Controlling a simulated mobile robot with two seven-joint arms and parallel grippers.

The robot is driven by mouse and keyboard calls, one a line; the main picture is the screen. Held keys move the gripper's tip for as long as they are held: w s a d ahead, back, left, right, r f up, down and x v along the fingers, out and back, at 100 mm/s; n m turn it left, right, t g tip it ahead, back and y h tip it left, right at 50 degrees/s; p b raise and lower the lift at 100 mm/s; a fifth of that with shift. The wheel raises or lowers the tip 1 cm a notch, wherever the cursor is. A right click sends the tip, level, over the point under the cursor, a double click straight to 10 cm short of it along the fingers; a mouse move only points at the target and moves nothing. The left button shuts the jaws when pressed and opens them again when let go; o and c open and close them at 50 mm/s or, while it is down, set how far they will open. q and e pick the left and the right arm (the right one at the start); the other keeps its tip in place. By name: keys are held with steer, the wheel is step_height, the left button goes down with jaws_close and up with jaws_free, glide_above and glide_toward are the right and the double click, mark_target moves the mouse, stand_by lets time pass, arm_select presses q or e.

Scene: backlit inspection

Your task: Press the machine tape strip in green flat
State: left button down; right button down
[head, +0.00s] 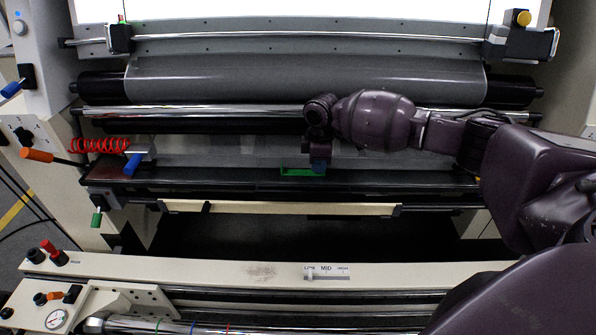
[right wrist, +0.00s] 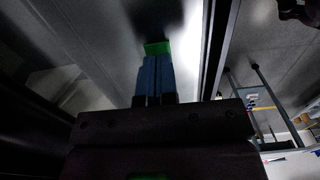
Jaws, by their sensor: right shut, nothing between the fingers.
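The green tape strip (head: 297,172) lies on the dark ledge below the rollers in the head view. Its right part is hidden behind my right gripper (head: 319,168). In the right wrist view the green strip (right wrist: 157,48) shows just at the tips of my blue right fingers (right wrist: 152,62). The fingers are shut with nothing between them. They are at the strip and seem to touch it, but I cannot tell how firmly. I cannot tell whether the strip lies fully flat. My left gripper is not in view.
A grey roller (head: 300,78) and a chrome bar (head: 200,111) run across above the ledge. A blue-handled tool (head: 134,163) and a red coiled hose (head: 98,145) are at the left. A cream rail (head: 230,268) with a slider label crosses the front.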

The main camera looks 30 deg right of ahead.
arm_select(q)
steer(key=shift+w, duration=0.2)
arm_select(e)
steer(key=shift+f, duration=0.1)
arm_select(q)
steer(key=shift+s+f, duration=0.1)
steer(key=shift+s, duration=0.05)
arm_select(e)
steer(key=shift+f, duration=0.25)
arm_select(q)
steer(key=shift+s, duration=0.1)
